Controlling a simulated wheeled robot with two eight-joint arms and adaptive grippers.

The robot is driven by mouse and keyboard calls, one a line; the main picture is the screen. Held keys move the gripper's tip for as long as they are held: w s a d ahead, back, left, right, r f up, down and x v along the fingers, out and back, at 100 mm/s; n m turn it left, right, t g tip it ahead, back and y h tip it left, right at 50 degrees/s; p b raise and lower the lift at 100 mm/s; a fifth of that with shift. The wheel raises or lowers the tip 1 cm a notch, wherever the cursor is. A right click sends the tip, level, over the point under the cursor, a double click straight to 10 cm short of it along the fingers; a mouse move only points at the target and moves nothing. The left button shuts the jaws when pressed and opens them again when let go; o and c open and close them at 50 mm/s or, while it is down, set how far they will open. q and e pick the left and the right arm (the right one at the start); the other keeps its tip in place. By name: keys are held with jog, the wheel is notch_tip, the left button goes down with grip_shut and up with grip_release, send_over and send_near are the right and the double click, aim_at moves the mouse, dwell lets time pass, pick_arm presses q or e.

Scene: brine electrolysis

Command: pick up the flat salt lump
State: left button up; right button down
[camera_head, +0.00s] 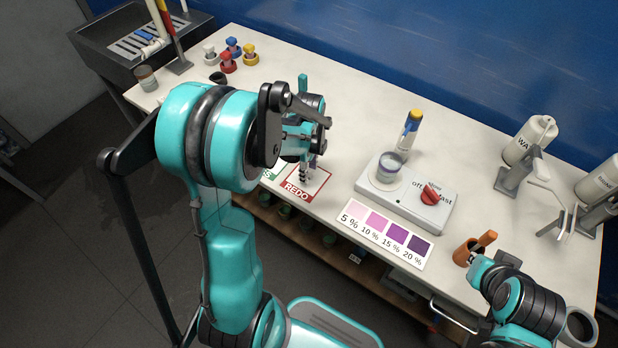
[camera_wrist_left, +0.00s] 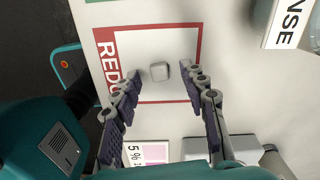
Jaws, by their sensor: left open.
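A small pale grey-white lump (camera_wrist_left: 159,71) with rounded edges, which I take to be the flat salt lump, lies on the red-framed REDO card (camera_wrist_left: 148,99) in the left wrist view. My left gripper (camera_wrist_left: 166,74) is open, its two fingers spread left and right of the lump, apart from it. In the head view my left gripper (camera_head: 307,172) points down over the REDO card (camera_head: 291,192), and I cannot make out the lump there. My right gripper (camera_head: 474,262) is at the lower right beside a brown mortar (camera_head: 462,255); its finger state is unclear.
A stirrer plate (camera_head: 400,207) with a cup (camera_head: 389,168) stands right of the card. A percent colour chart (camera_head: 384,235) lies in front of it. White bottles (camera_head: 528,140) stand at the far right. Coloured weights (camera_head: 229,62) stand at the back left.

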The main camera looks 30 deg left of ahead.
pick_arm(q)
jog(key=shift+f, duration=0.4)
jog(key=shift+r, duration=0.1)
jog(key=c, duration=0.9)
jog(key=shift+c, duration=0.2)
jog(key=shift+r, duration=0.1)
jog(key=shift+r, duration=0.25)
notch_tip(320, 180, up, 4)
jog(key=shift+d+r+p, duration=0.1)
jog(key=shift+p, duration=1.1)
jog(key=d+r+p, duration=0.1)
jog(key=d+r, duration=0.2)
jog(key=d, duration=0.2)
jog(key=w+d+r+p, duration=0.1)
jog(key=d+r, duration=0.2)
jog(key=d, duration=0.3)
jog(key=shift+w+d+p, duration=0.15)
jog(key=shift+p, duration=0.15)
